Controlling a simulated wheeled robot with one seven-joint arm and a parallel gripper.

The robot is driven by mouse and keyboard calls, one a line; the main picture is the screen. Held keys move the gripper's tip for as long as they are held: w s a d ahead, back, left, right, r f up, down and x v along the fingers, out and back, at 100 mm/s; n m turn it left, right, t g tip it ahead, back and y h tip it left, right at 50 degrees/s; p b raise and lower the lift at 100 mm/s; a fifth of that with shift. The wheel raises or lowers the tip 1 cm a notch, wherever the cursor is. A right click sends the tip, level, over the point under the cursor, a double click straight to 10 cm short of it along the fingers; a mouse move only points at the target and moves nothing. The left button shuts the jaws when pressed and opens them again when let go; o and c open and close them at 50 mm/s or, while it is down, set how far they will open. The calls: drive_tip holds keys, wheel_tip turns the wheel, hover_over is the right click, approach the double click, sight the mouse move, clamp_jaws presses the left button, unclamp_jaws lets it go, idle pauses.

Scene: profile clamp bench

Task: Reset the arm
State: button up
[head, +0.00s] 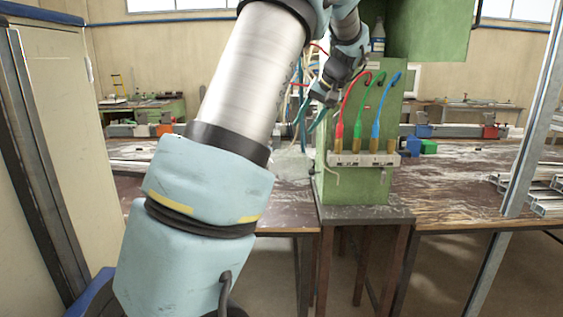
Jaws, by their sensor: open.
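My arm crosses the picture from the lower left to the top centre, then bends down to the right. My gripper (308,122) points down and left at its end, beside the left edge of a green machine housing (350,187). Its teal fingers look open, with no object seen between them. Thin loose wires hang close behind the gripper, and I cannot tell if they touch it. Red (341,117), green (361,100) and blue (379,106) cables run to brass-coloured plugs in a pale terminal strip (364,159) on the housing, right of the gripper.
The housing stands on a small dark-topped stand (366,217) between two worn benches. Metal profiles (541,197) lie on the right bench (450,180), behind a slanting grey post (531,120). A beige cabinet (70,130) stands close at left.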

drive_tip(key=s+a+f+g+h, duration=0.1)
drive_tip(key=s+a+f, duration=0.3)
drive_tip(key=s, duration=0.5)
drive_tip(key=s+a+f+g+h, duration=0.1)
drive_tip(key=s+a+f+h, duration=0.1)
drive_tip(key=s+a+f, duration=0.3)
drive_tip(key=s+a+f+g+h, duration=0.1)
drive_tip(key=s+a+f, duration=0.3)
drive_tip(key=s+f, duration=0.5)
drive_tip(key=s+h, duration=0.1)
drive_tip(key=s, duration=0.3)
drive_tip(key=shift+a, duration=0.35)
drive_tip(key=shift+f, duration=0.1)
